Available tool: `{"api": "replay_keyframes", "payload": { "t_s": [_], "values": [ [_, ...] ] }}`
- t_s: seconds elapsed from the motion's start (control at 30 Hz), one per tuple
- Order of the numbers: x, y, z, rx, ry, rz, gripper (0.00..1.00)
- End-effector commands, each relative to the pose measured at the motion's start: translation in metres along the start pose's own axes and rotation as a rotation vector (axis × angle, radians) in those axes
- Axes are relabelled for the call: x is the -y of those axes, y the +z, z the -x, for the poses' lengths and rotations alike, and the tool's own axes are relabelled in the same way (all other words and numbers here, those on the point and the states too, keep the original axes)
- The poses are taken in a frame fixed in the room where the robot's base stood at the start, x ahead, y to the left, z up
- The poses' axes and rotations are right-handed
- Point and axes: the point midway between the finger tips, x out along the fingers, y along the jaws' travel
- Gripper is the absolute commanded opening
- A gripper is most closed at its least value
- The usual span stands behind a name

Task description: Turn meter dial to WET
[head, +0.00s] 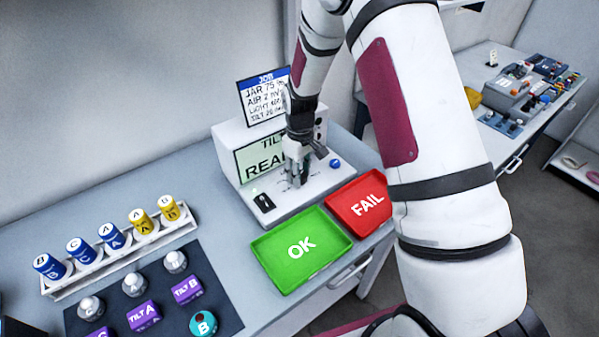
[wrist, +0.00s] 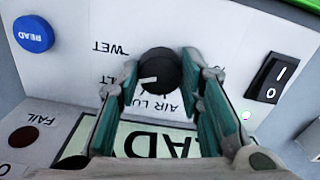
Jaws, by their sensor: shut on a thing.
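The meter (head: 232,138) is a white box on the bench with a sloped front panel. In the wrist view its black round dial (wrist: 160,68) sits between the two fingers of my gripper (wrist: 163,75), which is shut on it. The dial's white pointer mark faces left, toward the partly covered TILT label (wrist: 130,72). The WET label (wrist: 110,48) is farther up and left, upside down. In the head view my gripper (head: 297,178) reaches down onto the panel and hides the dial. The meter's screen (head: 252,160) reads TILT and READY, partly covered.
A blue READ button (wrist: 33,34) and a black rocker switch (wrist: 270,78) flank the dial. A green OK tray (head: 276,262) and a red FAIL tray (head: 345,209) lie in front of the meter. A rack (head: 120,262) of jars stands left.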

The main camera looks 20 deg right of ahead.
Motion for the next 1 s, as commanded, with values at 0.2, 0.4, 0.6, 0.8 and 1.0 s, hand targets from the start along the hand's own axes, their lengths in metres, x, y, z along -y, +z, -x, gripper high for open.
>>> {"api": "replay_keyframes", "payload": {
  "t_s": [0.2, 0.4, 0.6, 0.8, 1.0],
  "values": [
    [-0.0002, -0.0005, -0.0007, 0.001, 0.001, -0.171, 0.06],
    [-0.0001, -0.0002, -0.0005, 0.001, 0.001, -0.328, 0.06],
    [0.0001, -0.0001, -0.0005, 0.001, 0.000, -0.452, 0.06],
    [-0.0001, 0.0002, -0.0004, 0.001, 0.000, -0.531, 0.06],
    [0.0000, 0.0003, -0.0002, 0.001, 0.000, -0.564, 0.06]
  ]
}}
